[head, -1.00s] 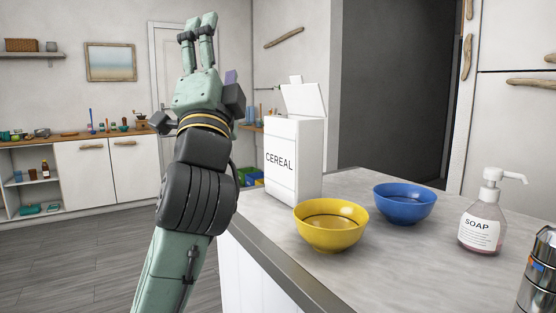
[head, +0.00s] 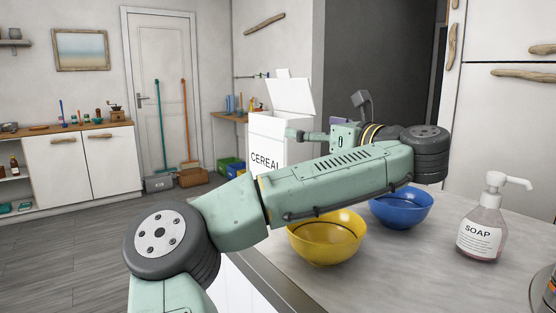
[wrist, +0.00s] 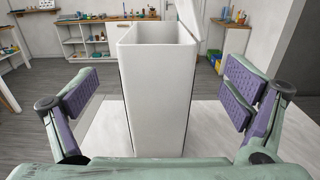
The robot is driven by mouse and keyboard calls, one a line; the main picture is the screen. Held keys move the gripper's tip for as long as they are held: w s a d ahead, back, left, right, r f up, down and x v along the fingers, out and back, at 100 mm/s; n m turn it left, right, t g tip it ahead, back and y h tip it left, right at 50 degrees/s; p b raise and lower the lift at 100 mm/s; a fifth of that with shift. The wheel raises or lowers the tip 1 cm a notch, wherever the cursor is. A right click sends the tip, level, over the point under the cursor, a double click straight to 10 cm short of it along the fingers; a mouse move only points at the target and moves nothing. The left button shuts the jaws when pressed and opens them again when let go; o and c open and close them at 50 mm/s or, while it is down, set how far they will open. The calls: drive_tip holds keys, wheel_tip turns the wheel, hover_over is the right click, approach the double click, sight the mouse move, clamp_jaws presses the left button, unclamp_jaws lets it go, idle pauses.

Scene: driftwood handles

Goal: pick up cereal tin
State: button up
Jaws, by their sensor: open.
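The cereal tin (head: 266,142) is a tall white box marked CEREAL with its lid raised. It stands upright on the counter (head: 400,265), behind the yellow bowl. In the wrist view the tin (wrist: 158,90) is upright between my spread fingers, its open top facing up and looking empty as far as I can see. My gripper (wrist: 160,100) is open, with a purple pad on either side of the tin and a visible gap on both sides. In the head view my gripper (head: 300,134) is at the tin's right side, and my arm hides the tin's lower right part.
A yellow bowl (head: 326,243) and a blue bowl (head: 402,212) stand on the counter below my arm. A soap bottle (head: 481,225) stands at the right. The counter's front edge runs along the left, with open floor beyond.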

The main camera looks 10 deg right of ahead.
drive_tip(key=shift+p+x, duration=0.75)
drive_tip(key=p, duration=0.2)
hover_over(269, 149)
drive_tip(key=w+d, duration=0.1)
drive_tip(key=d, duration=0.3)
drive_tip(key=shift+w+f, duration=0.1)
drive_tip(key=shift+f, duration=0.05)
drive_tip(key=c, duration=2)
drive_tip(key=shift+r, duration=0.2)
